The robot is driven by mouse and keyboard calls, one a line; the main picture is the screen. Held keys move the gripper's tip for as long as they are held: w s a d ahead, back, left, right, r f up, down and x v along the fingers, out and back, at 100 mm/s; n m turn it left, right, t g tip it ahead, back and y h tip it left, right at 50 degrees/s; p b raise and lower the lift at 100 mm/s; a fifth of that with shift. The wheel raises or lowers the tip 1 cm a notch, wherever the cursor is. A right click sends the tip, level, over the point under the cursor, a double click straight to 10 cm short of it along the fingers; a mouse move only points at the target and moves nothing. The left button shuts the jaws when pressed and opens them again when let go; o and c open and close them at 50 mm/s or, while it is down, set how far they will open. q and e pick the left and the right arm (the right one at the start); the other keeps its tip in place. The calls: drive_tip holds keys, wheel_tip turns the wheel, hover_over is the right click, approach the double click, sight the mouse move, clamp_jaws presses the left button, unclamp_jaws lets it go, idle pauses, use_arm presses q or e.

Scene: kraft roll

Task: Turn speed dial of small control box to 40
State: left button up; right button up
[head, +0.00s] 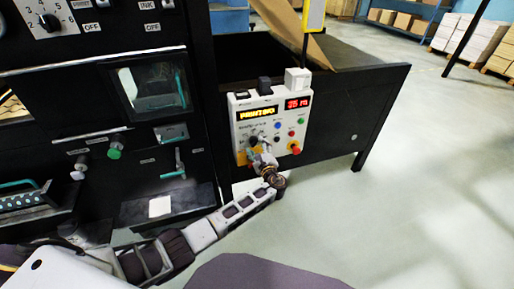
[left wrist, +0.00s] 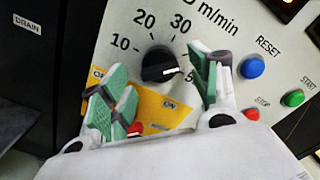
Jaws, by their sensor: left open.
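The small control box (head: 268,112) is a light panel with lit displays, on the front of a dark bin. Its black speed dial (left wrist: 159,64) shows in the left wrist view, with 10, 20 and 30 printed around it and "m/min" above. The dial's white mark points right, towards a label starting with 5 that is partly hidden. The 40 label is hidden behind my right-hand finger. My left gripper (left wrist: 162,76) is open, its green-padded fingers on either side of the dial; I cannot tell whether they touch it. In the head view, my left gripper (head: 260,157) is at the panel's lower left.
Blue RESET (left wrist: 252,67), green START (left wrist: 292,98) and red STOP (left wrist: 251,114) buttons lie right of the dial. A yellow plate (left wrist: 158,108) with a red switch is below it. A large black machine (head: 110,120) stands left; open floor (head: 430,190) lies right.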

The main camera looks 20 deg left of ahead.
use_arm(q)
drive_tip(key=v, duration=1.1)
drive_tip(key=shift+s+d, duration=0.2)
use_arm(e)
drive_tip(key=shift+w, duration=0.1)
use_arm(q)
drive_tip(key=shift+f, duration=0.1)
